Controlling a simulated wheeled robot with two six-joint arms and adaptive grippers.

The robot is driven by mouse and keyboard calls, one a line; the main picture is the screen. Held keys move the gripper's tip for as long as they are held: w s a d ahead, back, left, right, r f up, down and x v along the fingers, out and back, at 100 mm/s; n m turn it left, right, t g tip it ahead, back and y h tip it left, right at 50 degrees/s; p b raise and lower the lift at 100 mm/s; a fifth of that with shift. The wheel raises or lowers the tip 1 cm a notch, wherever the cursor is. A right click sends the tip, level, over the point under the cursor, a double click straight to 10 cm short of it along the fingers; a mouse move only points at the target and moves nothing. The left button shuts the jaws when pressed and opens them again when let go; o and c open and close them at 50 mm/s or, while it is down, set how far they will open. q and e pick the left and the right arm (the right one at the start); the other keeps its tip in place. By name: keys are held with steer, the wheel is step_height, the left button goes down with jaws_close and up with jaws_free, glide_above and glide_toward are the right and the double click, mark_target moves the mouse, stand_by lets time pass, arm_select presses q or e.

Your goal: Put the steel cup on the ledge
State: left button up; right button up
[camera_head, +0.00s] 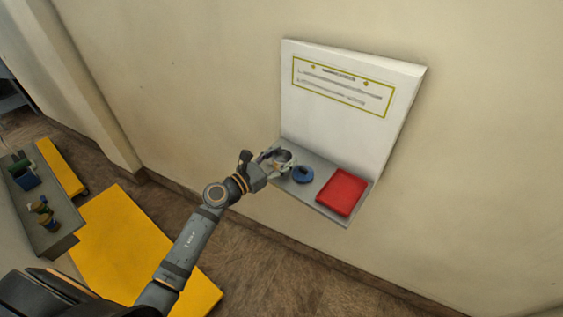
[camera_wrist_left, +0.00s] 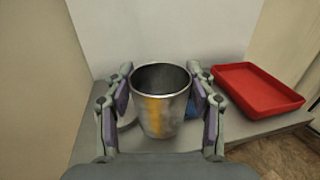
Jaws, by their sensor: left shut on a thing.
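The steel cup (camera_wrist_left: 160,103) is upright between the two fingers of my left gripper (camera_wrist_left: 160,95), which is shut on it. In the head view the cup (camera_head: 283,157) shows small at the left end of the grey ledge (camera_head: 321,205), with my left gripper (camera_head: 273,160) around it. In the left wrist view the ledge (camera_wrist_left: 245,128) lies behind and below the cup. I cannot tell whether the cup's base touches the ledge. My right gripper is in neither view.
A blue round thing (camera_head: 302,174) sits on the ledge just right of the cup, partly hidden behind it in the wrist view. A red tray (camera_head: 341,191) fills the ledge's right end. A white panel (camera_head: 335,115) rises behind. A yellow platform (camera_head: 130,250) lies below left.

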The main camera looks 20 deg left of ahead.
arm_select(q)
steer(key=s+r+p, duration=0.4)
steer(key=s+r, duration=0.7)
steer(key=s, duration=0.3)
steer(key=shift+s, duration=0.1)
